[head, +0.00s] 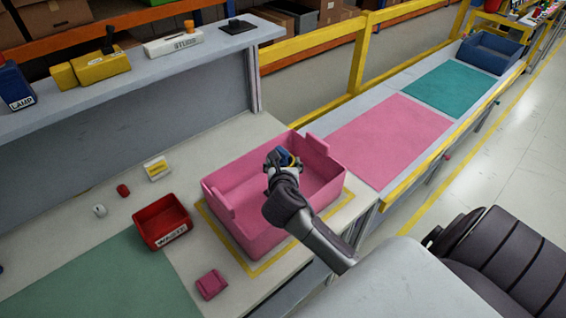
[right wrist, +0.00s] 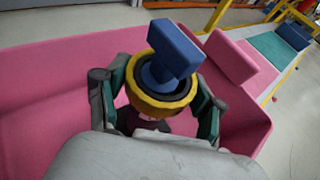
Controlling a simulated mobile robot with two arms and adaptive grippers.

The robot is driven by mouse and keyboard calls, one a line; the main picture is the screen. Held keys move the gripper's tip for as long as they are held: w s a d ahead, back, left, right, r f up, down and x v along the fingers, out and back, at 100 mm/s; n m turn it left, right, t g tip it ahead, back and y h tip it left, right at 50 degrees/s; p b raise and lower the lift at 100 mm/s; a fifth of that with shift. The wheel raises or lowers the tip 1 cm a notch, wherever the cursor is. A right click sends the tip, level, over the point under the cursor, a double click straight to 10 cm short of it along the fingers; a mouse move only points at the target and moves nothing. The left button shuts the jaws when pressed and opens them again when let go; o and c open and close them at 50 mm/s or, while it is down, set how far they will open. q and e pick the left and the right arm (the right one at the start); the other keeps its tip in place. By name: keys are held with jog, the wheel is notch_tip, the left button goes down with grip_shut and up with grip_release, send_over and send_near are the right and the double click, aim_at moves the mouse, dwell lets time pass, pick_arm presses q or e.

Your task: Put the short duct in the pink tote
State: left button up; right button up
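The pink tote (head: 250,232) stands on the workbench inside a yellow outline. My right gripper (head: 284,162) is over the tote's opening. In the right wrist view its fingers (right wrist: 160,100) close on both sides of a part with a yellow ring, a dark inner ring and a blue block-shaped top (right wrist: 172,52). This looks like the short duct, though no label shows. Pink tote walls (right wrist: 60,75) surround the gripper in that view. The part's lower end is hidden by the hand, so contact with the tote floor cannot be told. My left gripper is not in view.
A red bin (head: 162,222) with a label and a small pink block (head: 211,285) are near the tote. A shelf (head: 150,72) with labelled boxes runs behind. A conveyor with pink (head: 390,138) and teal (head: 455,88) mats and a blue tote (head: 490,52) lies right.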

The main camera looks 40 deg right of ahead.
jog(key=shift+o, duration=1.1)
jog(key=shift+r, duration=0.1)
jog(key=v, duration=1.2)
jog(key=shift+b, duration=0.45)
